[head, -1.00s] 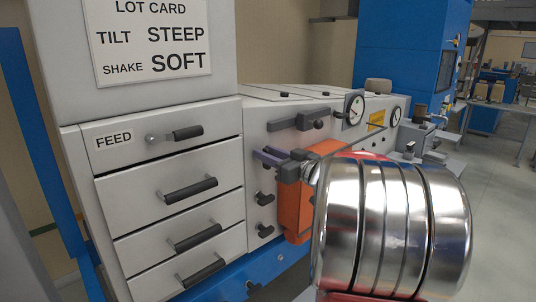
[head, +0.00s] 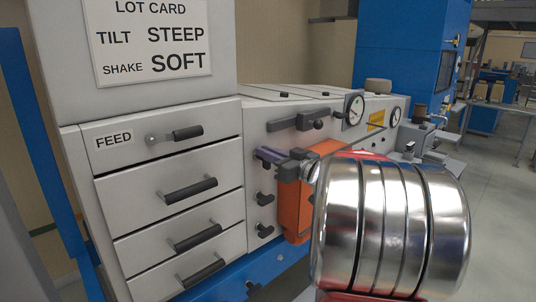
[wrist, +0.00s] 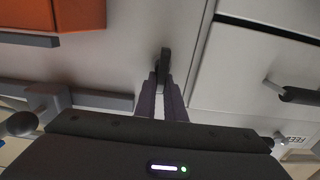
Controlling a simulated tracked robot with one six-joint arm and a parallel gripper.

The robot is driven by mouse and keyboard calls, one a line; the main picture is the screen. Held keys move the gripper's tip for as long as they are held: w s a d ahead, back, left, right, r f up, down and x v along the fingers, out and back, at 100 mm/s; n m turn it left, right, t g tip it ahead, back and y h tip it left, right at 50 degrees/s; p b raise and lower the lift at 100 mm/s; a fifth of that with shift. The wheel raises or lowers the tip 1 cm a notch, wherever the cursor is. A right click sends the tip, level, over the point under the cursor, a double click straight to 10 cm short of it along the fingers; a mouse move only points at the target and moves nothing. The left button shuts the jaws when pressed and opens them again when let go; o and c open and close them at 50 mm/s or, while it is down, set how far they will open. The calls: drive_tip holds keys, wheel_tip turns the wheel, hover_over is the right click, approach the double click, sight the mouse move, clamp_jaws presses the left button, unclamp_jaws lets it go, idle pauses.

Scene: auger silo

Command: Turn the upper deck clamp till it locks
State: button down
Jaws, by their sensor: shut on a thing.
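My gripper (head: 268,156) is at the pale side panel (head: 254,224), right of the drawers, in the head view. In the wrist view, which looks upside down, its two purple fingers (wrist: 162,100) are shut on a dark clamp handle (wrist: 165,58), the upper deck clamp. The handle sticks out past the fingertips, roughly in line with them. The fingers hide its gripped part, and in the head view the gripper mostly covers it. Two more dark clamps sit below on the same panel, a middle one (head: 265,198) and a lower one (head: 265,228).
A dark bar (head: 298,120) juts from the panel above the gripper. Drawers with black handles (head: 190,190) stand to the left, under a lot card (head: 150,40). Gauges (head: 355,108) are at the right.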

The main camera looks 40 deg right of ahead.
drive_tip(key=shift+f+m, duration=0.25)
drive_tip(key=shift+m, duration=0.05)
drive_tip(key=shift+d+f+m, duration=0.3)
drive_tip(key=shift+f+m, duration=0.1)
drive_tip(key=shift+m, duration=2.5)
drive_tip(key=shift+d+f+m, duration=0.25)
drive_tip(key=shift+f+m, duration=0.1)
drive_tip(key=shift+m, duration=2.55)
drive_tip(key=shift+d+f+m, duration=0.3)
drive_tip(key=shift+f+m, duration=0.1)
drive_tip(key=shift+m, duration=2.5)
drive_tip(key=c, duration=2)
unclamp_jaws()
drive_tip(key=shift+r, duration=0.1)
drive_tip(key=shift+o, duration=0.8)
drive_tip(key=shift+r, duration=0.1)
